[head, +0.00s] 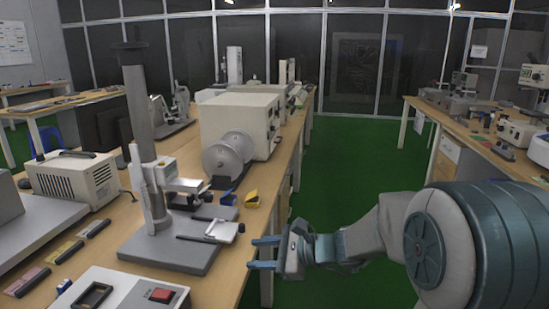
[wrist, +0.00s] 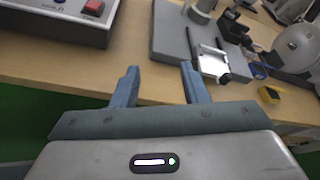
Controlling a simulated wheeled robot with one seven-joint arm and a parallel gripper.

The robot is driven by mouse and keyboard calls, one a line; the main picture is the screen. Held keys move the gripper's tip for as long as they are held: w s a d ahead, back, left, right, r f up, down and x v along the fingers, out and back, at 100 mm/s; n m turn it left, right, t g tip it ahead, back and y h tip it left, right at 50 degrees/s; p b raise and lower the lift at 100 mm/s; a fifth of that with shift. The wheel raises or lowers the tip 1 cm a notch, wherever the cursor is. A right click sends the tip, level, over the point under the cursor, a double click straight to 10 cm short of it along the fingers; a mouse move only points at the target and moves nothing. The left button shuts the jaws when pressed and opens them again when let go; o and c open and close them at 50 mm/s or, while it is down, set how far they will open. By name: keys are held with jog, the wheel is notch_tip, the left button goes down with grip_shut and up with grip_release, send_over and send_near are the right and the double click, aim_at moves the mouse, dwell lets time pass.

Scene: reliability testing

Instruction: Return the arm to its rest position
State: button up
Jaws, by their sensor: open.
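My gripper (head: 264,253) is at the right edge of the left workbench (head: 215,278) in the head view, reached out from my arm at the lower right. Its two blue fingers are apart with nothing between them. In the wrist view my gripper (wrist: 159,86) shows both fingers spread, pointing at the wooden bench edge (wrist: 75,76). I cannot tell the exact gap between the fingertips and the bench.
A test stand with a grey base (head: 180,250) and column stands close to my fingers. A white box with a red button (head: 162,295) sits at the near bench edge. Yellow and blue blocks (head: 252,197) lie beyond. The green floor (head: 340,165) between the benches is clear.

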jog(key=s+d+r+n+g+h+p, duration=0.25)
jog(key=s+n+p, duration=0.2)
jog(key=s, duration=0.25)
jog(key=s+d+r+n+g+h+p, duration=0.1)
jog(key=s+d+r+n+h+p, duration=0.35)
jog(key=s, duration=0.25)
jog(key=s+d+r+n+t+h+p, duration=0.1)
jog(key=s+d+r+n+h+p, duration=0.2)
jog(key=d, duration=0.2)
jog(key=s+d+r+n+t+h+p, duration=0.1)
jog(key=s+d+r+n+h+p, duration=0.2)
jog(key=d, duration=0.3)
jog(key=shift+r+n+h, duration=0.3)
jog(key=shift+r+n, duration=0.1)
jog(key=shift+n, duration=0.3)
